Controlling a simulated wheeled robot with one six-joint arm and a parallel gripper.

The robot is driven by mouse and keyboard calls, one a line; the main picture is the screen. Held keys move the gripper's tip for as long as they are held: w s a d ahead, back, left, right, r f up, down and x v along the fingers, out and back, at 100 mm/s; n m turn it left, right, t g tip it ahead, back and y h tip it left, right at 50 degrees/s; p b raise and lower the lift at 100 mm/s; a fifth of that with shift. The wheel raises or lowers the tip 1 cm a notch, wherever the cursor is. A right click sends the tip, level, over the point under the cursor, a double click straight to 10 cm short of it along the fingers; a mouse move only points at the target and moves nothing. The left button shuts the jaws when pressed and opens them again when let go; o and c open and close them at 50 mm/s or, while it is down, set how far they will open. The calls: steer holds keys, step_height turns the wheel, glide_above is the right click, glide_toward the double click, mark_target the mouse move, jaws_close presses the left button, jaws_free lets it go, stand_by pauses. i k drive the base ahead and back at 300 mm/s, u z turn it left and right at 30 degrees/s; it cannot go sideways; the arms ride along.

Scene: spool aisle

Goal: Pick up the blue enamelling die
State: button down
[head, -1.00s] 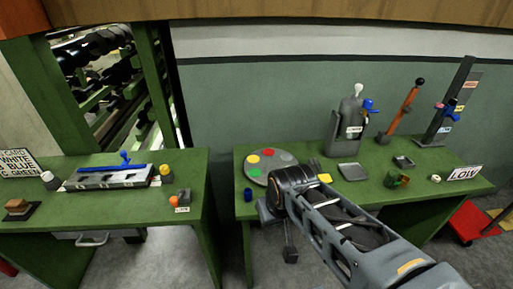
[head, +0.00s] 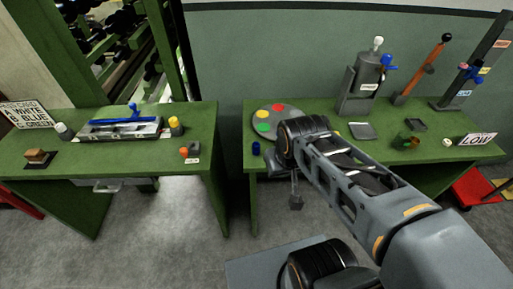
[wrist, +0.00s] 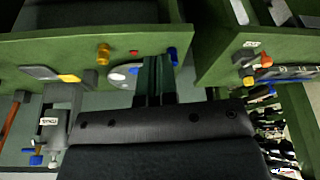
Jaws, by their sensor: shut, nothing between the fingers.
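The blue enamelling die (head: 256,148) looks like a small dark-blue cylinder. It stands upright at the front left corner of the right-hand green table (head: 310,110), left of my wrist. A blue cylinder, which looks like the same die, also shows in the wrist view (wrist: 173,55), just right of my fingertips. My gripper (wrist: 153,62) is shut and empty. In the wrist view its fingers are close together, apart from the die as far as I can tell. In the head view my wrist and forearm hide part of the table.
A round palette (head: 272,120) with coloured discs lies behind the die. A grey press (head: 364,85) and a metal tray (head: 361,131) stand farther right. The left-hand green table (head: 190,118) is separated by a gap of floor (head: 236,190).

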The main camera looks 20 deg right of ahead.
mark_target(255, 145)
steer(key=u, duration=3.9)
steer(key=k, duration=0.65)
steer(key=z, duration=1.3)
